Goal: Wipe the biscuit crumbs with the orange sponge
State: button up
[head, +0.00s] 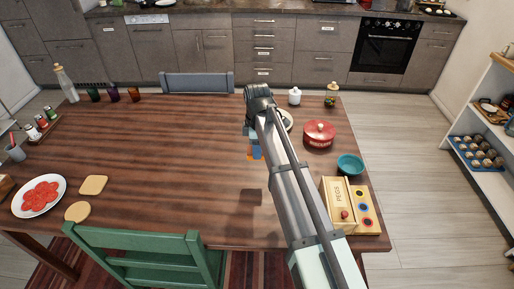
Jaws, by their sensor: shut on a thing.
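My arm reaches over the wooden table (150,135) from the lower right. My gripper (256,151) is low over the middle of the table, partly hidden by my arm. It is shut on the orange sponge (249,157), of which only a small orange edge shows. I cannot tell whether the sponge touches the table. I cannot make out any biscuit crumbs; they may be too small or hidden behind my arm.
A red pot (319,132), a teal bowl (350,164) and a pegs box (338,203) stand right of my arm. A plate (288,116) is partly behind it. A plate of red slices (39,195) lies left. A green chair (140,258) stands in front. The table's left middle is clear.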

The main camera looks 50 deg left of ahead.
jog(key=c, duration=0.3)
jog(key=w+a+f, duration=0.2)
jog(key=w+a, duration=0.3)
jog(key=w, duration=0.5)
jog(key=shift+c, duration=0.2)
jog(key=shift+s+a+f, duration=0.1)
jog(key=shift+f, duration=3.95)
jog(key=shift+w+d+r, duration=0.1)
jog(key=shift+w+d, duration=0.6)
jog(key=shift+c, duration=0.4)
jog(key=shift+w+d, duration=3.5)
jog(key=shift+w, duration=0.05)
jog(key=shift+s+a, duration=4.1)
jog(key=shift+a, duration=0.3)
jog(key=shift+w+a, duration=0.3)
jog(key=shift+w, duration=0.05)
jog(key=shift+w+d, duration=0.15)
jog(key=shift+w, duration=0.05)
jog(key=shift+w+d, duration=3.95)
jog(key=shift+d, duration=0.15)
jog(key=shift+s+a, duration=4.15)
jog(key=shift+a, duration=0.05)
notch_tip(320, 180, up, 8)
